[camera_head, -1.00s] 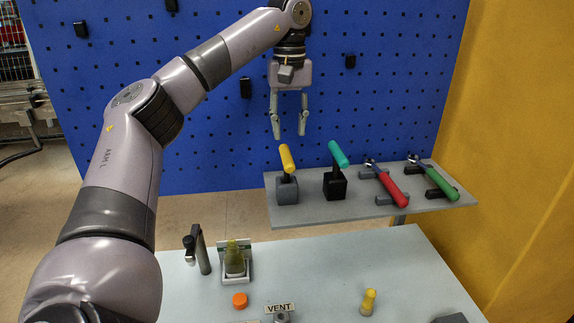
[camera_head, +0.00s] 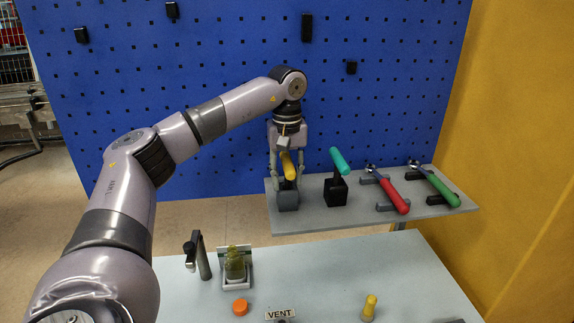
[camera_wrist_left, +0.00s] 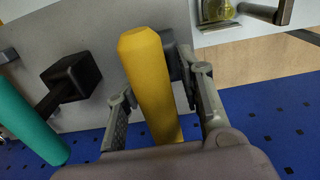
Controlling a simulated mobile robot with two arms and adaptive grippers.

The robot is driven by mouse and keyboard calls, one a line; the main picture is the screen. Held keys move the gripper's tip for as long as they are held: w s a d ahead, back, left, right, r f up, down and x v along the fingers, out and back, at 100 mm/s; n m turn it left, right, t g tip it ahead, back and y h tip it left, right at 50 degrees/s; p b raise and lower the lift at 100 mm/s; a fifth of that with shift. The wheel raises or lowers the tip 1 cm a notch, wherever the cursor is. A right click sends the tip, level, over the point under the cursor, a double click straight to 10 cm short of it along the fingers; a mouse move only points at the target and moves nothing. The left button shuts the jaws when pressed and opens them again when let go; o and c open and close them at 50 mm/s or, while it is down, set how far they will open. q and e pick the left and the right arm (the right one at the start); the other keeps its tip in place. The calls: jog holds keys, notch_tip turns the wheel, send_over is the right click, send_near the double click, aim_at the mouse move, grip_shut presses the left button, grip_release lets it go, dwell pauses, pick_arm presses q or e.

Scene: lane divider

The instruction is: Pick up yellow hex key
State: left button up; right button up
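The yellow hex key (camera_head: 289,165) has a thick yellow handle and leans in a grey block holder (camera_head: 288,197) on the grey shelf. My left gripper (camera_head: 286,174) points down over it, with one finger on each side of the handle. In the left wrist view the yellow handle (camera_wrist_left: 152,80) lies between the two fingers (camera_wrist_left: 162,92), with gaps beside it, so the gripper is open. The key's lower part is mostly hidden. My right gripper is out of view.
A teal-handled tool (camera_head: 340,161) in a black block stands just right. Red (camera_head: 393,194) and green (camera_head: 443,189) tools lie on rests along the shelf (camera_head: 310,223). The blue pegboard (camera_head: 200,80) rises behind. A bench (camera_head: 360,265) with small items stands in front.

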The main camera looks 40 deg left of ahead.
pick_arm(q)
jog(key=shift+d, duration=0.1)
jog(key=shift+c, duration=0.6)
grip_shut()
